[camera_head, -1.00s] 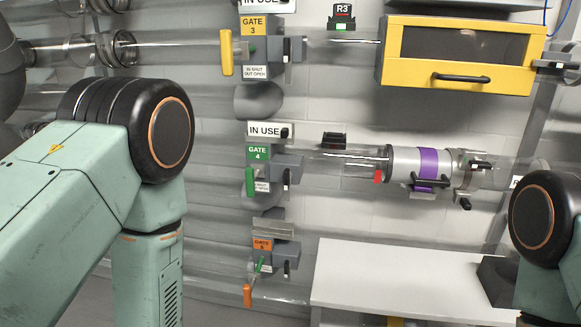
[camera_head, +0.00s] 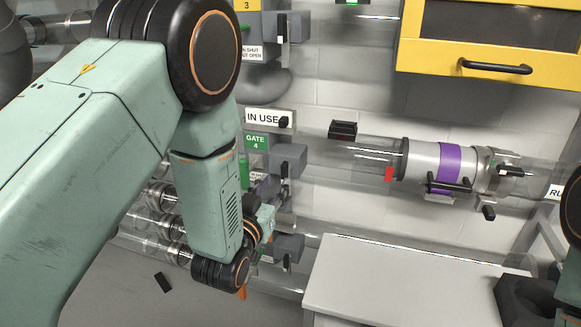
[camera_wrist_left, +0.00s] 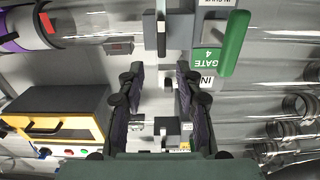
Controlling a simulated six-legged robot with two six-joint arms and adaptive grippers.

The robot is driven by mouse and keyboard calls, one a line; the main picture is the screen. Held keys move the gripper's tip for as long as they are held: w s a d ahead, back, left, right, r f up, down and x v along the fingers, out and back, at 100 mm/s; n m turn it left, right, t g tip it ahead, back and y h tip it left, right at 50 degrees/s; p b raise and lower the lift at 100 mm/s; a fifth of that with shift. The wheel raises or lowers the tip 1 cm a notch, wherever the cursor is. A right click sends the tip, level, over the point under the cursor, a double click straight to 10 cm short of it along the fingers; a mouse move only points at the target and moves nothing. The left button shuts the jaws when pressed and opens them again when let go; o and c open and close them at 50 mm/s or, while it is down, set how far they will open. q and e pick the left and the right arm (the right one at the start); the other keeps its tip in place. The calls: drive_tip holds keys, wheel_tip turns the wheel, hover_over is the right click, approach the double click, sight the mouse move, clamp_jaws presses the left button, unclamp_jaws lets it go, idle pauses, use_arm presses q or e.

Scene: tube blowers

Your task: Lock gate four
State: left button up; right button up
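Gate four is a grey unit on a clear tube, with a green GATE 4 label (camera_head: 256,142) in the head view. Its green handle (camera_head: 244,173) hangs left of the block, and a black lever (camera_head: 284,169) is on the block's front. In the left wrist view the scene is upside down, with the green handle (camera_wrist_left: 234,43) at upper right and the black lever (camera_wrist_left: 161,38) at top centre. My left gripper (camera_wrist_left: 160,75) is open and empty, its fingers below the lever in that view. In the head view my left forearm partly hides the gate. My right gripper is out of view.
An IN USE plate (camera_head: 264,118) with a black knob is above gate four. A purple-banded carrier (camera_head: 449,164) lies in the tube to the right. A yellow-framed box (camera_head: 488,60) is at upper right. A white table (camera_head: 400,275) stands below.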

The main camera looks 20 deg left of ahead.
sight(282, 168)
use_arm(q)
drive_tip(key=w+b, duration=0.1)
drive_tip(key=w, duration=0.5)
drive_tip(key=shift+w, duration=0.2)
drive_tip(key=shift+w+a+r, duration=0.1)
drive_tip(key=shift+a+r, duration=0.1)
drive_tip(key=shift+a, duration=0.05)
drive_tip(key=shift+w+d+f, duration=0.1)
drive_tip(key=shift+w+d, duration=0.25)
drive_tip(key=shift+w, duration=0.05)
drive_tip(key=shift+f, duration=0.1)
drive_tip(key=shift+c, duration=0.3)
drive_tip(key=shift+s+a, duration=0.2)
drive_tip(key=shift+a, duration=0.05)
drive_tip(key=c, duration=0.3)
drive_tip(key=shift+r, duration=0.2)
drive_tip(key=shift+c, duration=0.8)
drive_tip(key=shift+d, duration=0.1)
clamp_jaws()
